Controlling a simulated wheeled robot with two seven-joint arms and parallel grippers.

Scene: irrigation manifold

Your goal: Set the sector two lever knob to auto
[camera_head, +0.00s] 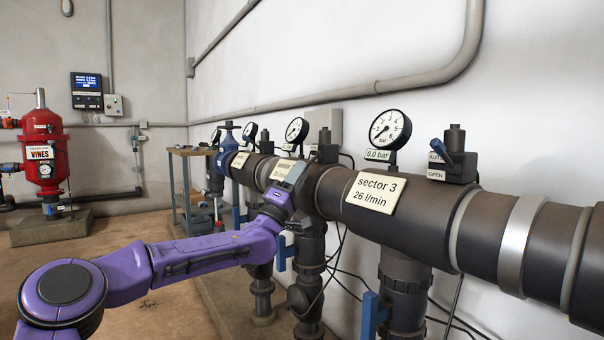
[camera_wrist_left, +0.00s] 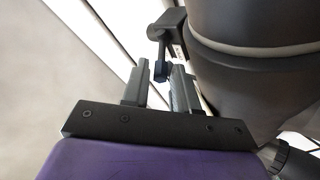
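The sector two valve block (camera_head: 326,150) is a small black unit on top of the dark pipe, in mid-picture in the head view. Its lever is too small to make out there. In the left wrist view, a black valve block (camera_wrist_left: 172,30) carries a dark blue lever knob (camera_wrist_left: 162,70). My left gripper (camera_wrist_left: 160,66) is open, with one finger on each side of the knob and visible gaps. In the head view my left gripper (camera_head: 291,176) is at the pipe, just left of the sector two block; its fingertips are unclear. My right gripper is out of view.
The sector 3 plate (camera_head: 373,192), a pressure gauge (camera_head: 390,129) and another blue-lever valve block (camera_head: 448,160), labelled AUTO and OPEN, stand to the right. The thick pipe (camera_head: 420,225) runs along the wall. A red tank (camera_head: 42,150) stands far left.

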